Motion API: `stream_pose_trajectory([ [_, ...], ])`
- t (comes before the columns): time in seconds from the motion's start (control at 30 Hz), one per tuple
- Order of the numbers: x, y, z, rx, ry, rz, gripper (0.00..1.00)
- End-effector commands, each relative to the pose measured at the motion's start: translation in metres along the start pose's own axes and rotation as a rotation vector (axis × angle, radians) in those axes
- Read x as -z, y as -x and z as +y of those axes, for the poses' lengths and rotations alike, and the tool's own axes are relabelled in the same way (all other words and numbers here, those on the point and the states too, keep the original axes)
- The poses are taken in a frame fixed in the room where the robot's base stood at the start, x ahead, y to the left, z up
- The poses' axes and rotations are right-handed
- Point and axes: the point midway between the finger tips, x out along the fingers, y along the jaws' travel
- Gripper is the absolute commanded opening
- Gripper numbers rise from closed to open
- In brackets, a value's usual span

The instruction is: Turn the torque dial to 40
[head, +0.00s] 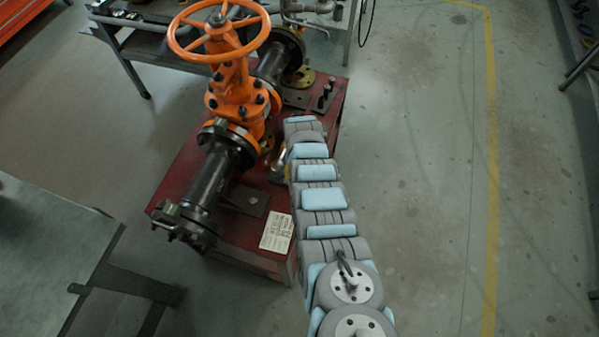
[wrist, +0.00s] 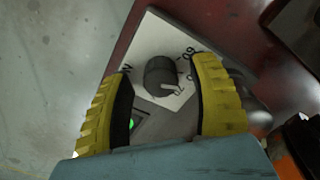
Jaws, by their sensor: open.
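The torque dial (wrist: 161,76) is a dark round knob on a white scale plate (wrist: 150,40) in the wrist view. A pale pointer mark shows on its lower right side. A "60" is readable on the scale to the right; the other markings are partly hidden or blurred, so I cannot tell the exact setting. My gripper (wrist: 160,72) is open, with one yellow finger on each side of the dial and visible gaps between. In the head view the dial is hidden behind my arm, and only a bit of yellow finger shows.
The orange gate valve (head: 232,85) with its handwheel (head: 262,29) stands on a red base (head: 185,170), left of my arm. A small green light (wrist: 131,124) glows near the left finger. A grey table (head: 50,250) is at lower left. The floor at right is clear.

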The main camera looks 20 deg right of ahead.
Motion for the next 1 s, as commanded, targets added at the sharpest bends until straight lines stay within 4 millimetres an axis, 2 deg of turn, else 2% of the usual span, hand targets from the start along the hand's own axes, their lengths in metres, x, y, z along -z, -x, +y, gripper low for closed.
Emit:
stream_pose_trajectory([
  [0.57,0.001,0.039,-0.001,0.003,-0.002,0.002,0.6],
  [1.0,0.001,0.081,-0.001,0.002,-0.004,0.003,0.6],
])
